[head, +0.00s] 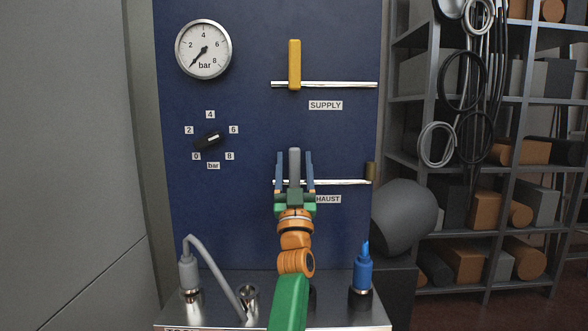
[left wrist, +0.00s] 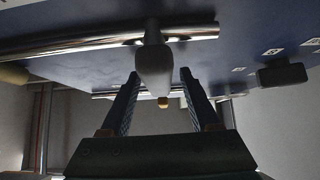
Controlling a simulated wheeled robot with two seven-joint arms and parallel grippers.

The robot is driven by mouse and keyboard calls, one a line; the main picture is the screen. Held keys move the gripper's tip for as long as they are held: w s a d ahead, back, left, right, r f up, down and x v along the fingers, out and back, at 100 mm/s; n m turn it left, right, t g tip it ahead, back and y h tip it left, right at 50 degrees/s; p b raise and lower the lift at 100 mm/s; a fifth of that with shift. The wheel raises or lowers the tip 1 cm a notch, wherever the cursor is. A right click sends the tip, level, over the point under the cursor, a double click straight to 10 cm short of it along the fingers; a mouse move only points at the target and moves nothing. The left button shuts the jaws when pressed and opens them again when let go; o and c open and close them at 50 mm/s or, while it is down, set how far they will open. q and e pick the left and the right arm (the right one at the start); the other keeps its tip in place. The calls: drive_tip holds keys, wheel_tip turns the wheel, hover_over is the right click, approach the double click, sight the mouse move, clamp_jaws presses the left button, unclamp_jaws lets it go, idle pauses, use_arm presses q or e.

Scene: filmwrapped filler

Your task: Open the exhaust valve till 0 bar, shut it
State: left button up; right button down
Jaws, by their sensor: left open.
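The exhaust valve's grey handle (head: 294,158) stands upright, across its horizontal metal pipe (head: 340,182) on the blue panel. The EXHAUST label (head: 328,199) is partly hidden behind my left arm. My left gripper (head: 294,165) is open, with one finger on each side of the handle and gaps visible. In the left wrist view the handle (left wrist: 154,68) shows between the spread fingers (left wrist: 159,76). The pressure gauge (head: 204,49) has its needle pointing lower left, near the bottom of the scale, about 0 bar. My right gripper is not in view.
The yellow supply handle (head: 294,64) stands upright across its pipe above. A black selector knob (head: 208,139) sits left. Below is a metal ledge with a grey hose (head: 212,266) and a blue plug (head: 364,272). A grey sphere (head: 405,212) and shelves (head: 480,160) stand right.

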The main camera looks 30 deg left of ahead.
sight(294, 170)
use_arm(q)
drive_tip(key=b+v, duration=0.2)
drive_tip(key=v, duration=0.4)
drive_tip(key=shift+f, duration=0.25)
drive_tip(key=shift+s+d+f, duration=0.1)
drive_tip(key=shift+s+d, duration=0.1)
